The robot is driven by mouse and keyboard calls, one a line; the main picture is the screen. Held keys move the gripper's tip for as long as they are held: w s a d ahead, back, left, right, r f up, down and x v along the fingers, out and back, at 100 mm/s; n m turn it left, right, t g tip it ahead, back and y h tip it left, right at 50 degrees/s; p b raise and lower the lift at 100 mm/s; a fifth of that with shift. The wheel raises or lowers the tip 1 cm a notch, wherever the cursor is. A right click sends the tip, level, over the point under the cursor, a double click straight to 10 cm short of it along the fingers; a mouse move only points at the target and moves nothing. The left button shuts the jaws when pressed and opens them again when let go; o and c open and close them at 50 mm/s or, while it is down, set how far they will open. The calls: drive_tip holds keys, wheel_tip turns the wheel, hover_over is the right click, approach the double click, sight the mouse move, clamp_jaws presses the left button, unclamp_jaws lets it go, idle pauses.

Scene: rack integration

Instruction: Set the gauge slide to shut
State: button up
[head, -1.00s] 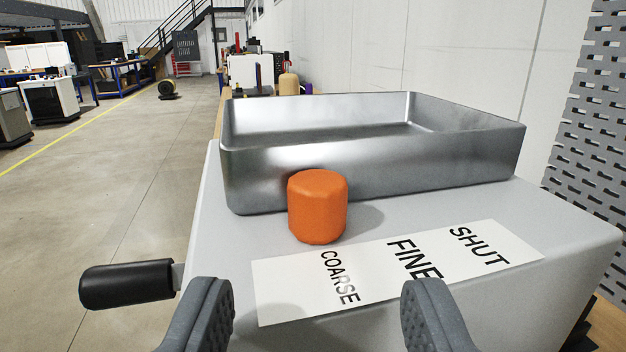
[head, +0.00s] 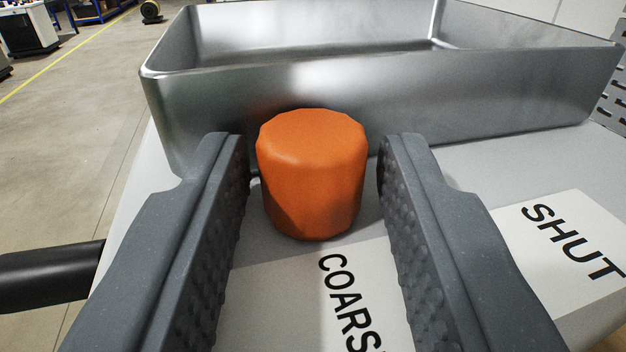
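The gauge slide's orange knob (head: 312,175) stands upright on the grey housing, at the COARSE end of the white label (head: 350,290). The word SHUT (head: 572,243) is on the label to the right; FINE is hidden behind my right finger. My gripper (head: 312,165) is open, with one finger on each side of the knob. A narrow gap shows between the knob and each finger, so it is not gripped.
A metal tray (head: 270,90) sits on the housing right behind the knob. A black handle (head: 50,275) sticks out at the left of the housing. A perforated panel (head: 612,100) stands at the far right. Open floor lies to the left.

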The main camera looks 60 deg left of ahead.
sight(493, 108)
clamp_jaws()
drive_tip(key=shift+w+d+r+p, duration=0.15)
drive_tip(key=shift+w+d+p, duration=0.05)
drive_tip(key=shift+w+p, duration=0.3)
drive_tip(key=w+p, duration=0.1)
drive_tip(key=w, duration=0.1)
drive_tip(key=w+d+p, duration=0.1)
drive_tip(key=w+p, duration=0.1)
drive_tip(key=w+d+p, duration=0.1)
drive_tip(key=w+p, duration=0.1)
drive_tip(key=shift+o, duration=2.1)
unclamp_jaws()
drive_tip(key=shift+w, duration=0.1)
drive_tip(key=b+v, duration=0.1)
drive_tip(key=v, duration=1.2)
drive_tip(key=shift+s+d, duration=0.25)
drive_tip(key=shift+s, duration=0.05)
